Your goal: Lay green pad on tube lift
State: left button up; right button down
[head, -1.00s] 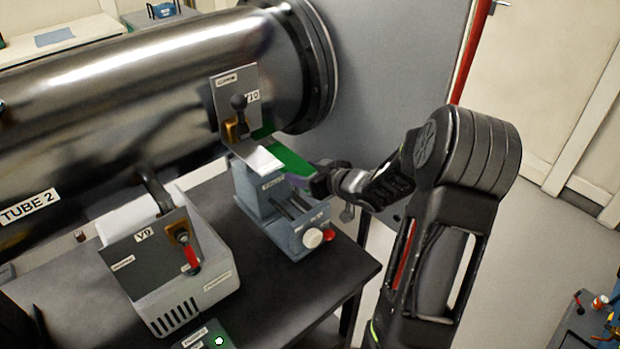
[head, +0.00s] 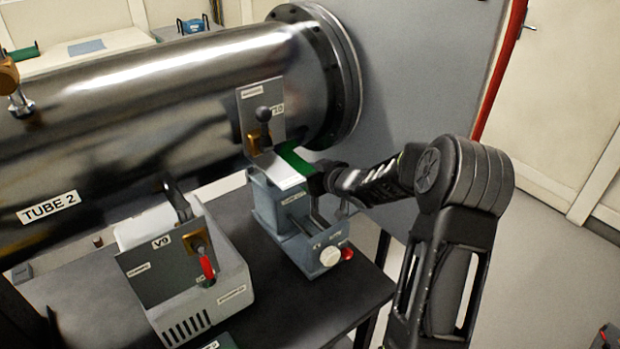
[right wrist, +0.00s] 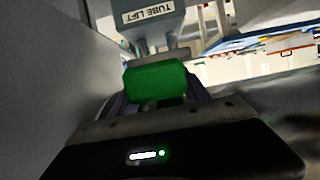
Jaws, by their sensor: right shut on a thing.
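The green pad (head: 295,158) is in my right gripper (head: 316,180), which is shut on its near end. The pad lies over or just above the top of the tube lift (head: 270,205), under the end of the large metal tube; I cannot tell whether it touches the lift. A white-grey plate below the valve hides part of it. In the right wrist view the pad (right wrist: 157,82) sits between the fingers (right wrist: 160,98), with the tube lift (right wrist: 150,32) and its upside-down label beyond. My left gripper is not in view.
The tube (head: 140,120) marked TUBE 2 runs above the black table (head: 310,290). A valve plate (head: 262,105) hangs at its flanged end. A grey box (head: 215,300) with a V9 plate and red-handled lever stands left of the lift. A grey wall panel (head: 430,80) rises behind my right arm.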

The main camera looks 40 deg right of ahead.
jog(key=shift+w, duration=1.65)
jog(key=shift+f+b, duration=0.35)
jog(key=shift+f, duration=0.1)
jog(key=shift+c, duration=2.2)
grip_release()
jog(key=shift+s, duration=0.1)
jog(key=shift+f, duration=0.15)
jog(key=shift+s, duration=0.1)
